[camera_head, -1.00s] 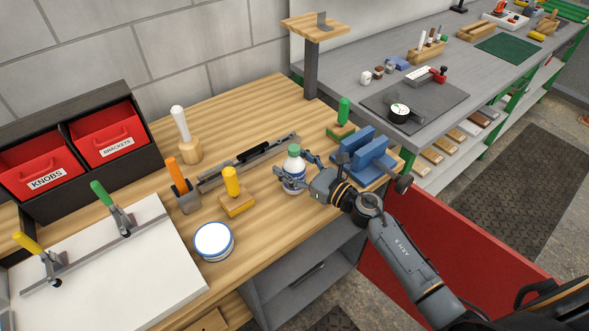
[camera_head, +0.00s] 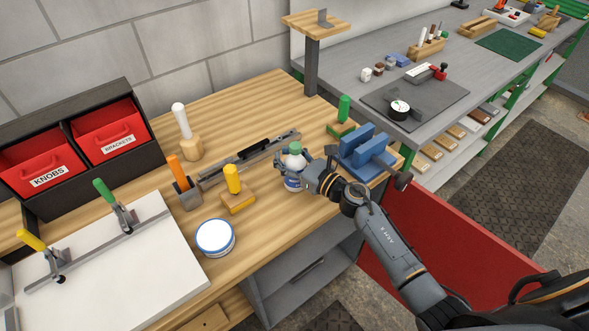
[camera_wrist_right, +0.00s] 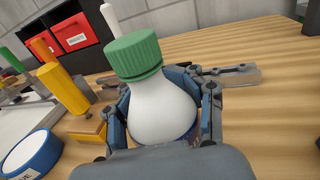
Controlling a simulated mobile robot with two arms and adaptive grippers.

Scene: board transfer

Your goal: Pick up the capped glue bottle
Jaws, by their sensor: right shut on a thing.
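The capped glue bottle (camera_head: 292,164) is white with a green cap and a blue label. It stands upright, or nearly so, at the right part of the wooden bench. My right gripper (camera_head: 293,170) is shut on its body, with a finger on each side. In the right wrist view the bottle (camera_wrist_right: 160,100) fills the middle, between the fingers of my right gripper (camera_wrist_right: 163,112), its green cap above them. My left gripper is not in view.
A blue vise (camera_head: 366,155) stands just right of the bottle. A metal bar (camera_head: 250,160) lies behind. Bare bench (camera_head: 275,225) lies in front.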

